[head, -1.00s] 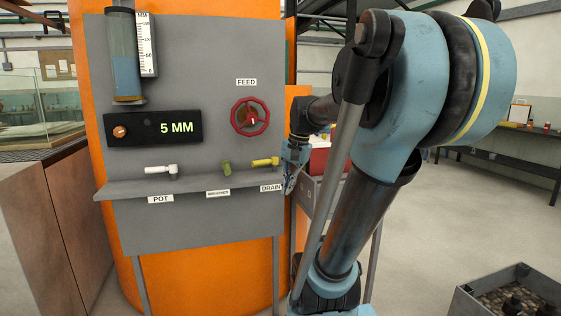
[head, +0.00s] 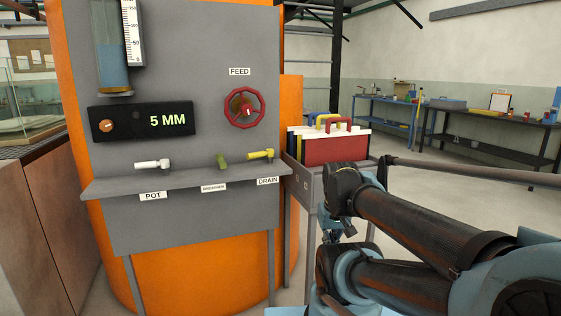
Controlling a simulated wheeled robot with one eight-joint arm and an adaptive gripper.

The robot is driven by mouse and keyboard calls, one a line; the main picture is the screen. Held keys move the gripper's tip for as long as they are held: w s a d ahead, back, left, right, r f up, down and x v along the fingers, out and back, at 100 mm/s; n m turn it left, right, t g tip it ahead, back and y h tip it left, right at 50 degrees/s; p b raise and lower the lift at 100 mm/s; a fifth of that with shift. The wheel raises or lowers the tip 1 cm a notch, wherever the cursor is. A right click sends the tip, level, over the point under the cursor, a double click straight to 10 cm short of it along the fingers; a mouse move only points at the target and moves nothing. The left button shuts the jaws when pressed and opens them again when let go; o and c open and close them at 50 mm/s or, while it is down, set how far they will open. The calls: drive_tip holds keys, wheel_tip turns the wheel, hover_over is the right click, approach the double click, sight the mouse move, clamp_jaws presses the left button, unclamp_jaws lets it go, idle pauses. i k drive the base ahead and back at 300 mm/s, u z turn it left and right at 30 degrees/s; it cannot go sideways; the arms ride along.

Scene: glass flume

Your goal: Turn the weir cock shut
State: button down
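A grey panel (head: 215,45) carries a small shelf (head: 185,184) with cocks along it. A white cock lever (head: 150,165) stands above the POT label, a short olive cock handle (head: 222,161) above a middle label (head: 213,188) too small to read, and a yellow cock lever (head: 261,155) above the DRAIN label. No label legibly says weir. The white and yellow levers lie roughly level; the olive one looks upright or turned toward me. My gripper (head: 334,235) hangs low, right of the panel, apart from the cocks. Its fingers are too small and partly hidden to read.
A red FEED handwheel (head: 244,107), a 5 MM display (head: 143,121) and a gauge tube (head: 111,45) are on the panel. A grey cart (head: 304,187) with coloured boards (head: 338,150) stands just right of it. Open floor lies further right, before the benches.

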sight(269, 152)
drive_tip(key=z, duration=1)
drive_tip(key=k, duration=2.15)
drive_tip(key=u, duration=0.4)
drive_tip(key=i, duration=1)
